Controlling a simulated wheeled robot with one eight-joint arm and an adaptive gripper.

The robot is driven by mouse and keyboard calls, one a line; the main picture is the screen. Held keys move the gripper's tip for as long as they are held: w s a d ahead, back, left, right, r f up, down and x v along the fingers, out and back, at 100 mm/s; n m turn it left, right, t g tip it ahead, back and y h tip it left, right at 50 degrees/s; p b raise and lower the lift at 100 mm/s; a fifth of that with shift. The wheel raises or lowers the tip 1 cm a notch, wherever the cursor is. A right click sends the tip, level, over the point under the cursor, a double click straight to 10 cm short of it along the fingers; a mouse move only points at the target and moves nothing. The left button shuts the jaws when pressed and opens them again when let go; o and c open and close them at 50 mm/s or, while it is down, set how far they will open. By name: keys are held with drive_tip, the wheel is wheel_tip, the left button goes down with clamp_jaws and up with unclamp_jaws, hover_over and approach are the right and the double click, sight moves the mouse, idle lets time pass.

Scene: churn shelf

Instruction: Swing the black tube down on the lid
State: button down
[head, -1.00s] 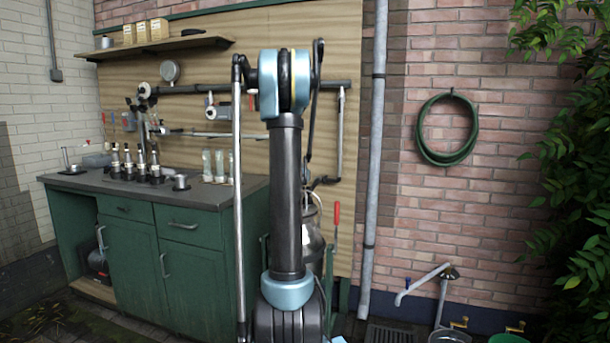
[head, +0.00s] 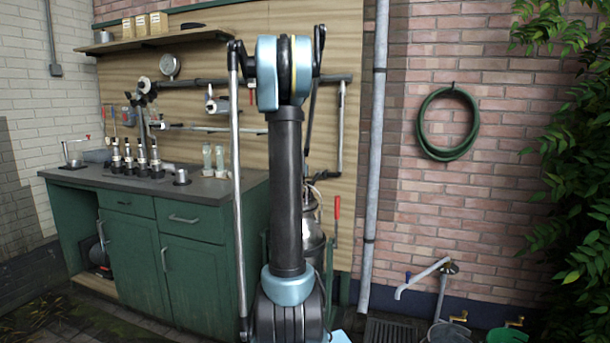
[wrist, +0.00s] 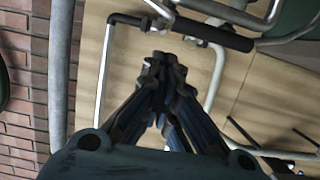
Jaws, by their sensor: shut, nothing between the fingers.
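In the wrist view my gripper (wrist: 165,65) is shut and empty, its dark fingers together. A black tube (wrist: 217,34) on bent metal rods lies just above and right of the fingertips in the picture. I see a gap between them in the picture but cannot tell the depth. In the head view a metal churn (head: 314,243) stands behind my arm and is partly hidden by it. Its lid cannot be made out clearly, and my gripper is hidden there.
A silver wall pipe with a dark elbow (wrist: 126,18) is close to the fingers in the wrist view. A green workbench (head: 135,235) with bottles stands left. A grey downpipe (head: 374,160) and hose (head: 448,123) are right. A red-handled tool (head: 337,209) hangs beside the churn.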

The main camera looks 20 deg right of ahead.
drive_tip(key=v, duration=0.8)
drive_tip(key=shift+s+a, duration=0.1)
idle(0.3)
drive_tip(key=s+a+f+n+g+y, duration=0.2)
drive_tip(key=s+a+f, duration=0.5)
drive_tip(key=s, duration=0.6)
drive_tip(key=s+a+f+n+g+y, duration=0.3)
drive_tip(key=s+a+f, duration=0.3)
drive_tip(key=s, duration=0.8)
drive_tip(key=s+a+f+n+g+y, duration=0.3)
drive_tip(key=s+a+f, duration=0.4)
drive_tip(key=s+a, duration=0.4)
drive_tip(key=s+g+y, duration=0.1)
drive_tip(key=s, duration=0.2)
drive_tip(key=shift+s+a+f+y, duration=0.15)
drive_tip(key=shift+a+f+y, duration=0.15)
drive_tip(key=shift+a+f, duration=0.05)
